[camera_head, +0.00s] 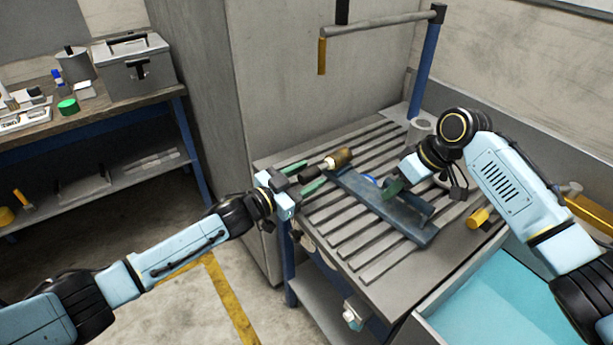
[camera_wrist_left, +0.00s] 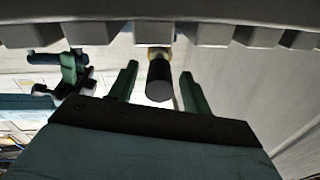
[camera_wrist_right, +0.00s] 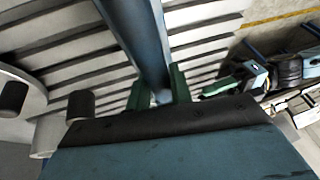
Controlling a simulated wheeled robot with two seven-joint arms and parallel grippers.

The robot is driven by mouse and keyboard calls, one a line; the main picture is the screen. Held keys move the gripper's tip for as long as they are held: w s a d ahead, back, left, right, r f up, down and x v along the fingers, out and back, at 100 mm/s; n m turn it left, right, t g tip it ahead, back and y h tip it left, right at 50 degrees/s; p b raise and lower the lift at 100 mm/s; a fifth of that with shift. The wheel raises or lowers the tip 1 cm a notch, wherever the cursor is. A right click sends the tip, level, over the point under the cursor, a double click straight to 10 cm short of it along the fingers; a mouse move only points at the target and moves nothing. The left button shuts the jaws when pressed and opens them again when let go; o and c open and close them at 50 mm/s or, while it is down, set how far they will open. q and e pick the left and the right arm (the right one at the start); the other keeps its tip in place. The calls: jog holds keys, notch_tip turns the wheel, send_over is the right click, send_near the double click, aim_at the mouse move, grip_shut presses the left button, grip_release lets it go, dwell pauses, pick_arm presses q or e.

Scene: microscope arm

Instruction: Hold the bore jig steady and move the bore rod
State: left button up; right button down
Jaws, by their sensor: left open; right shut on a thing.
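The bore jig (camera_head: 357,191), a long blue-grey channel piece, lies across the slatted table. My right gripper (camera_head: 394,188) is shut on it; in the right wrist view the jig (camera_wrist_right: 140,35) runs between the green fingers (camera_wrist_right: 159,92). The bore rod (camera_head: 340,158) has a brass end and a dark handle and lies beside the jig's left end. My left gripper (camera_head: 304,177) is open at the handle. In the left wrist view the rod's dark end (camera_wrist_left: 160,80) shows between the spread green fingers (camera_wrist_left: 160,85); no contact is visible.
The slatted table (camera_head: 375,268) has bare slats in front of the jig. A grey cylinder (camera_head: 419,132) stands behind my right arm, and a yellow-ended piece (camera_head: 479,217) lies right. A blue post (camera_head: 426,65) with a rail rises behind. A cyan-lined bin (camera_head: 500,305) is at front right.

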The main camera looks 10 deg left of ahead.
aim_at(317, 171)
pick_arm(q)
jog(key=shift+w+d, duration=0.15)
pick_arm(e)
jog(key=shift+r, duration=0.1)
pick_arm(q)
grip_shut()
jog(key=shift+x, duration=1.7)
pick_arm(e)
jog(key=shift+a, duration=0.1)
pick_arm(q)
grip_release()
